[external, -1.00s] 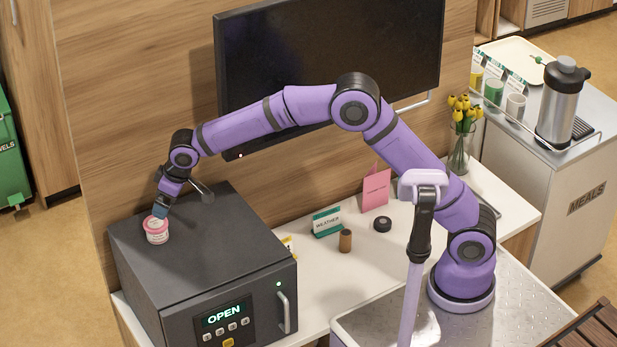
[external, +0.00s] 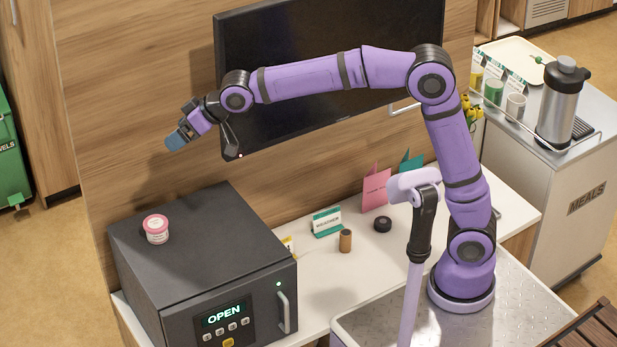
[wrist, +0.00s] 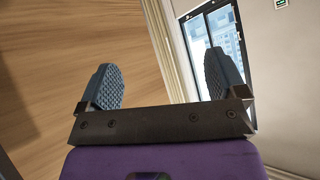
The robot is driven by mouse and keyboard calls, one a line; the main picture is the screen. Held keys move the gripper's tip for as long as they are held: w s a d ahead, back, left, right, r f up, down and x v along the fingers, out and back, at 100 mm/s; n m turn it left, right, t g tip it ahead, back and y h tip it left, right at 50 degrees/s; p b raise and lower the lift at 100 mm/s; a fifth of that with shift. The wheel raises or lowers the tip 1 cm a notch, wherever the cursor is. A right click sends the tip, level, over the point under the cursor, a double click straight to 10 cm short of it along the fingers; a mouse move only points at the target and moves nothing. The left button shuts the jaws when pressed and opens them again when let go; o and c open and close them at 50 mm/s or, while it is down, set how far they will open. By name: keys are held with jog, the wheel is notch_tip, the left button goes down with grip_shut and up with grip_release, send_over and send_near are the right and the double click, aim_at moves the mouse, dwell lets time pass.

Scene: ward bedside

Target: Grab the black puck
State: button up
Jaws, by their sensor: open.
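The black puck (external: 382,224) lies flat on the white counter, right of a small brown cylinder and in front of the pink card. My gripper (external: 174,142) is raised in the air at the left, well above the dark box and far from the puck. Its two blue pads stand apart with nothing between them in the wrist view (wrist: 162,88). The puck is not in the wrist view, which shows the wood wall and a window.
A pink-lidded tub (external: 156,229) stands on the dark safe-like box (external: 215,262). A brown cylinder (external: 345,241), a teal-and-white card (external: 327,222) and a pink card (external: 376,188) stand near the puck. The black screen (external: 300,60) is behind my arm.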

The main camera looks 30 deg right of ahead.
jog(key=s+d+r+t, duration=0.1)
jog(key=s+d+r, duration=0.1)
jog(key=d+r, duration=0.35)
jog(key=d+r+m+t, duration=0.2)
jog(key=d, duration=1)
jog(key=s+d+f+m+g+h, duration=0.15)
jog(key=d+f, duration=0.35)
jog(key=d, duration=0.6)
jog(key=s+d+f+m+h, duration=0.25)
jog(key=d+f, duration=0.25)
jog(key=d, duration=0.6)
jog(key=s+d+f+m+g+h, duration=0.1)
jog(key=d+f+h, duration=0.2)
jog(key=d+f, duration=0.55)
jog(key=m+g+h, duration=0.1)
jog(key=m+g, duration=0.1)
send_over(383, 221)
jog(key=s, duration=0.5)
notch_tip(383, 221, down, 43)
jog(key=shift+t, duration=0.25)
jog(key=shift+w+x, duration=0.15)
jog(key=shift+x, duration=2.35)
jog(key=shift+w+x, duration=0.1)
jog(key=shift+x, duration=2.4)
jog(key=shift+d+r, duration=0.1)
jog(key=shift+d, duration=0.05)
